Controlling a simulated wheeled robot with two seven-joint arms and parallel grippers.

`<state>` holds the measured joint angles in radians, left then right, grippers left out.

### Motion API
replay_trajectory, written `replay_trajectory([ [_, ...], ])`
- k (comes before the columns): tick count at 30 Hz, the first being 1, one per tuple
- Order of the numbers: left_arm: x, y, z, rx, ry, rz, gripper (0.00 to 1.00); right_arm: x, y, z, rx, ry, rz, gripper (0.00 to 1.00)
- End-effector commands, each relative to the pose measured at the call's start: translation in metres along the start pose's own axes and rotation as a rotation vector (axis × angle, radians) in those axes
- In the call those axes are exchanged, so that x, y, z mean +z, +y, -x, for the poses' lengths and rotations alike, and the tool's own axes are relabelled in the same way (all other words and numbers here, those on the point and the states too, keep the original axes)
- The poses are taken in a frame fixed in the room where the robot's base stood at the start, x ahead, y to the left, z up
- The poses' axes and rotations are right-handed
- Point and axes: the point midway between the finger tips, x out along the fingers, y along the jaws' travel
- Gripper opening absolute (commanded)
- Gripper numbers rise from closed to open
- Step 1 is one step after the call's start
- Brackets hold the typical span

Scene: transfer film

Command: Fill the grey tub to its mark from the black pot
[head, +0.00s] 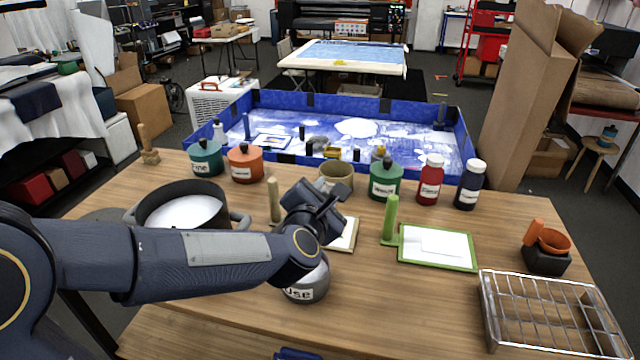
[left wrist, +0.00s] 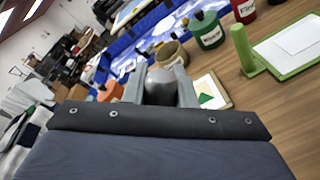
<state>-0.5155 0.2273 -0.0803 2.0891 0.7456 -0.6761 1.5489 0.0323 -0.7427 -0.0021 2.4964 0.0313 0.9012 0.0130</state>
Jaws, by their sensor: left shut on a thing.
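The black pot (head: 152,207), open and holding white material, stands at the left of the table, partly behind my left arm. A rounded grey tub (head: 307,286) with a white label ending in "use" stands right of it; my wrist hides its top, so its fill and mark cannot be seen. My left gripper (head: 325,208) is in the air above and beyond the tub. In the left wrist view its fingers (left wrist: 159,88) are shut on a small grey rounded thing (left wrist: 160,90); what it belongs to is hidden. My right gripper is not in view.
Teal (head: 206,160), orange (head: 245,165) and green (head: 385,184) jars, a khaki tub (head: 336,180) and red (head: 430,182) and black (head: 469,187) bottles line the back. A green board (head: 437,265) and wire rack (head: 550,335) lie right. The front middle is fairly clear.

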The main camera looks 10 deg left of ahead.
Motion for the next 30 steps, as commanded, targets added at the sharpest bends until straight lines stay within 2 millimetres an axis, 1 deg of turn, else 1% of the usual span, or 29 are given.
replay_trajectory([
  [1,0.003,0.0,0.0,-0.001,0.003,-0.012,0.0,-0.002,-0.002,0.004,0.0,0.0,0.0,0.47],
  [5,0.004,-0.004,-0.001,-0.001,0.01,-0.041,0.0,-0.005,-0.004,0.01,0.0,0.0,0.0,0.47],
  [30,0.007,-0.046,-0.012,0.0,0.08,-0.303,0.0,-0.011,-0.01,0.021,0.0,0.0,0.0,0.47],
])
